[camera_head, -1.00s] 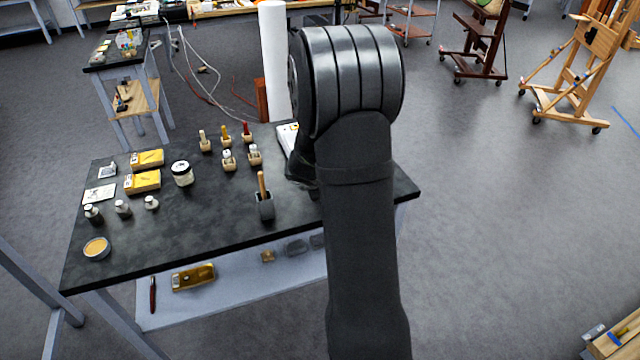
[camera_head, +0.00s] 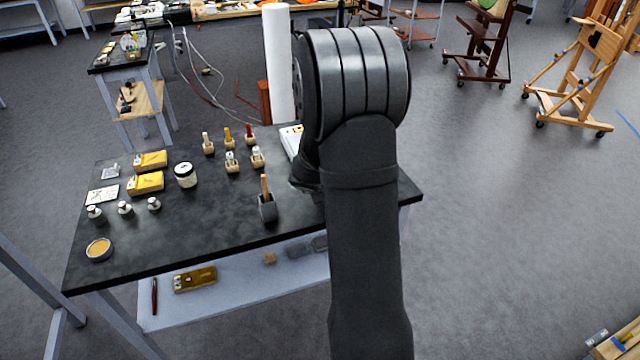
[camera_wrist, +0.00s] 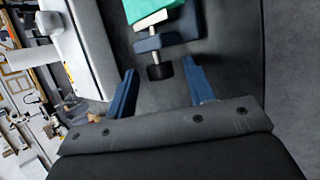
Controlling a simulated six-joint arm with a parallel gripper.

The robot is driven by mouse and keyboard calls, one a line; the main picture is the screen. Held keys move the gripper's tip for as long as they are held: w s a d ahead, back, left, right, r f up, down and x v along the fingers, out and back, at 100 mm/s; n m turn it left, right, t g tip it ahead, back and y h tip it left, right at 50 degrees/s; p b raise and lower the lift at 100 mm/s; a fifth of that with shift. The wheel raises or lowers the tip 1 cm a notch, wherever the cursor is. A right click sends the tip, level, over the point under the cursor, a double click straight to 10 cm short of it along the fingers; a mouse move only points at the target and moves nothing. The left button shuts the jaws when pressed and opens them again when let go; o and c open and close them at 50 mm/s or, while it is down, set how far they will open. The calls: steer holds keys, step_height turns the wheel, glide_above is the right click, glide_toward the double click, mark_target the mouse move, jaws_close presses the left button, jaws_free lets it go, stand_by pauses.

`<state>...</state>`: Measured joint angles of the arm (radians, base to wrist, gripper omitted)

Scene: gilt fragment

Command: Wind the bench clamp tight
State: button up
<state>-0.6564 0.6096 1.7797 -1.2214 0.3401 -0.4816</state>
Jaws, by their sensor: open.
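The bench clamp (camera_wrist: 181,40) shows in the wrist view as a blue body at the top middle. A green piece (camera_wrist: 147,9) lies at the clamp's upper end, partly cut off by the frame. My gripper (camera_wrist: 159,67) is open, with one blue finger on each side of the knob in the picture. I see gaps between the knob and both fingers, and the depth between them is hard to tell. In the head view my arm hides the clamp and my gripper.
The dark bench (camera_head: 160,248) carries jars, yellow boxes, small bottles and a grey holder (camera_head: 267,208) with a wooden handle, left of my arm. A white roll (camera_head: 278,65) stands behind. In the wrist view a pale block (camera_wrist: 90,50) lies left of the clamp.

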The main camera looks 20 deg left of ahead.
steer(key=v, duration=1.7)
steer(key=shift+r, duration=0.15)
steer(key=w+a+r+n+g+h, duration=0.1)
steer(key=w+a+r+g+h, duration=0.15)
steer(key=w+a, duration=0.25)
steer(key=shift+g+h, duration=0.25)
steer(key=shift+g, duration=0.2)
steer(key=x, duration=1.7)
steer(key=shift+d+f, duration=0.15)
steer(key=c, duration=1)
steer(key=shift+s+d+m+t+y, duration=0.15)
steer(key=shift+m+t+y, duration=0.1)
steer(key=shift+t+y, duration=0.45)
steer(key=shift+w+d+m+t+y, duration=0.1)
steer(key=shift+d+m+t+y, duration=0.15)
steer(key=shift+t+y, duration=0.4)
steer(key=shift+t, duration=0.25)
